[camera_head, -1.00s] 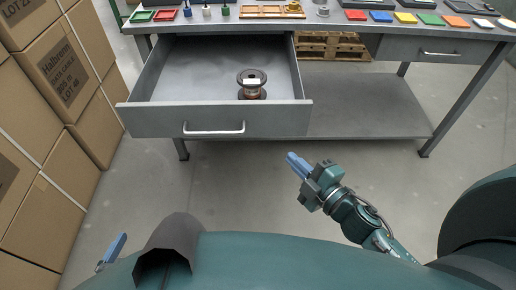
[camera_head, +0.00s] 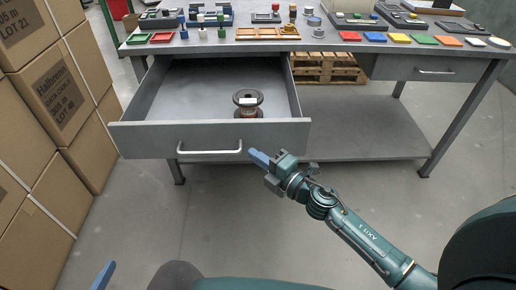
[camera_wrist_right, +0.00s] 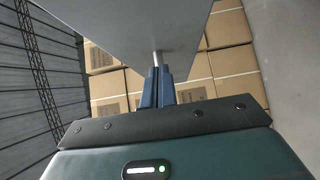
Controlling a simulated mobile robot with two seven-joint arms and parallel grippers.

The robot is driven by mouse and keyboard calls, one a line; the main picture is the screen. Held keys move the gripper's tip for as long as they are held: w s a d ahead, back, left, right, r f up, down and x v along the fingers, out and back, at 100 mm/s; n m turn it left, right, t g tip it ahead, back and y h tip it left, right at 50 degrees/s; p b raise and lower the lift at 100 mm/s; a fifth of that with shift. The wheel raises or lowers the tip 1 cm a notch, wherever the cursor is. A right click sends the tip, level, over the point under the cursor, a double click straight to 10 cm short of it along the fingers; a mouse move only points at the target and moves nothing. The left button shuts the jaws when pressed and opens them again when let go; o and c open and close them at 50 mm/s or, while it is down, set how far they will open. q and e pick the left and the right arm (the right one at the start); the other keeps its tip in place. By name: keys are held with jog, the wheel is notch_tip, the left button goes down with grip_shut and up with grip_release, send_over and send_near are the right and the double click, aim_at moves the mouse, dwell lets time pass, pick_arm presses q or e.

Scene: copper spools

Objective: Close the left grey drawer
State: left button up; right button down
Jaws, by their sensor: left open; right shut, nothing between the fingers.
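The left grey drawer (camera_head: 130,139) is pulled far out of the workbench, with a silver bar handle (camera_head: 210,151) on its front. A copper spool (camera_head: 248,102) stands upright inside it. My right gripper (camera_head: 258,157) is shut and empty, its blue fingertips near the right part of the drawer front, just right of the handle. In the right wrist view the shut fingers (camera_wrist_right: 157,88) point at the end of a metal bar (camera_wrist_right: 156,57) beside a grey panel (camera_wrist_right: 140,25); I cannot tell if they touch. Only a blue finger of my left gripper (camera_head: 103,277) shows at the lower left.
The workbench (camera_head: 225,44) carries trays, coloured blocks and devices. A second grey drawer (camera_head: 420,69) at the right is closed. Stacked cardboard boxes (camera_head: 50,90) stand close on the left. A wooden pallet (camera_head: 328,68) lies behind the bench. The floor in front is clear.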

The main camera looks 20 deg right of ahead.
jog(key=shift+w+d, duration=0.2)
jog(key=shift+w, duration=0.45)
jog(key=shift+w+d, duration=0.2)
jog(key=shift+w, duration=0.4)
pick_arm(q)
jog(key=shift+r, duration=0.1)
